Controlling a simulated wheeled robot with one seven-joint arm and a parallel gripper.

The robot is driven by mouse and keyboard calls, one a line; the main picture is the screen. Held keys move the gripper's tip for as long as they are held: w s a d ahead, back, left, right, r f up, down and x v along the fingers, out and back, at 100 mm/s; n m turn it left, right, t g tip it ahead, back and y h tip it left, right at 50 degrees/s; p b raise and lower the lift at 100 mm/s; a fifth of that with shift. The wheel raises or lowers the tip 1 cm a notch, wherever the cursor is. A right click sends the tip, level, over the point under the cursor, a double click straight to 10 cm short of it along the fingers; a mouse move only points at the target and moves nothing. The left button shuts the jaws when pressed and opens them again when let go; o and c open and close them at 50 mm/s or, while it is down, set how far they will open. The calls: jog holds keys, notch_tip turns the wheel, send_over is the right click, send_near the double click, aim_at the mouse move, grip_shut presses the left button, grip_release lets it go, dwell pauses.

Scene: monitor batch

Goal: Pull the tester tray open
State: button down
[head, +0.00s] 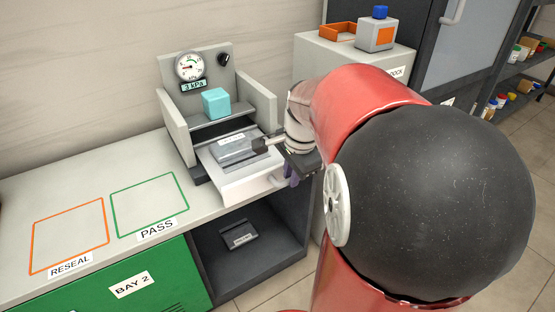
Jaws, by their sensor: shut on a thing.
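The tester (176,120) is a light grey housing with a pressure gauge (189,66) and a display reading 3 kPa. Its white tray (235,187) extends out of the front towards the open side of the counter. A grey labelled block (236,147) lies on the tray. A pale handle (276,181) shows at the right of the tray's front. My gripper (289,178) is at this handle and shut on it; the arm partly hides the contact. A turquoise cube (215,102) sits on the ledge above the tray.
Orange RESEAL (68,236) and green PASS (150,205) outlines on the counter are empty. Below is an open bay (260,245) holding a dark labelled item (239,234). A cabinet behind carries an orange tray (338,32) and a blue-capped container (377,34). Shelves stand far right.

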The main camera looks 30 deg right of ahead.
jog(key=s, duration=0.2)
jog(key=shift+s, duration=0.3)
jog(key=c, duration=1.4)
grip_release()
notch_tip(320, 180, up, 8)
jog(key=s+p, duration=0.1)
jog(key=shift+s+f, duration=0.15)
jog(key=shift+s, duration=0.05)
